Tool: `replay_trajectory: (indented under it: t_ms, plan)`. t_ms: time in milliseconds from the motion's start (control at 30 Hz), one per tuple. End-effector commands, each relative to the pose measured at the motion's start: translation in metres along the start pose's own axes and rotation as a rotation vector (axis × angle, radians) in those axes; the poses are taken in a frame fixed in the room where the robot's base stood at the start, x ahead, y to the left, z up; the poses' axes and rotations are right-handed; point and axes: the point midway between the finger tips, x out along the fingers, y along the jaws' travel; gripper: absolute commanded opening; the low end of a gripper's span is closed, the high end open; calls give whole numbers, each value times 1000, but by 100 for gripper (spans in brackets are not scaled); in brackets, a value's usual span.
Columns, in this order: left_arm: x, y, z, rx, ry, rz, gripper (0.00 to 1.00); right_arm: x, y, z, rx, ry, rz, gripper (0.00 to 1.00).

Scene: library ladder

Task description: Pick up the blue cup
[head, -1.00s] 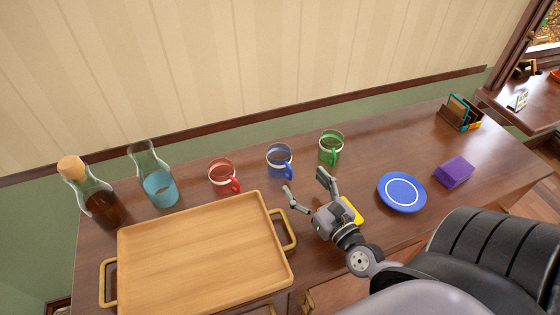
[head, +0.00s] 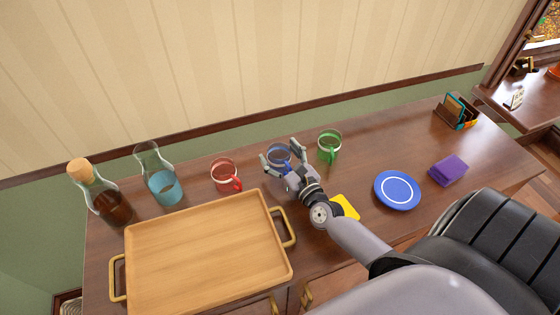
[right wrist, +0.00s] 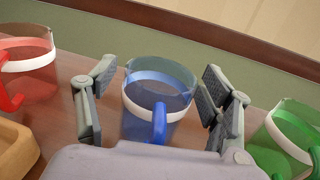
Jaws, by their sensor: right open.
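The blue cup (head: 279,151) is see-through with a blue handle and stands upright on the wooden table, between the red cup and the green cup. My right gripper (head: 283,153) is at it in the head view and hides its lower part. In the right wrist view the blue cup (right wrist: 158,98) stands between the two spread fingers of my right gripper (right wrist: 157,98), with its handle toward the palm. The gripper is open, with gaps visible between both fingers and the cup. My left gripper does not show.
The red cup (head: 225,174) stands to the left and the green cup (head: 329,147) to the right. A wooden tray (head: 205,250) lies front left. Two glass vessels, a corked bottle (head: 105,202) and a carafe (head: 160,183), stand far left. A blue plate (head: 397,190) lies right.

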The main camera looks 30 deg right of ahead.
Motion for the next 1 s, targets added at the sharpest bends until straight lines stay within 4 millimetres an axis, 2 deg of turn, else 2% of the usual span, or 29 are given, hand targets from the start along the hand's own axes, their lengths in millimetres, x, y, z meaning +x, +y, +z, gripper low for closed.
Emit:
replay_trajectory:
  t_ms: [167, 1000]
  plan:
    - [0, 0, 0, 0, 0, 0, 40, 0, 0, -1, 0, 1, 0, 73]
    - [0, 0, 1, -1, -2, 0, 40, -1, 0, 0, 0, 0, 0, 17]
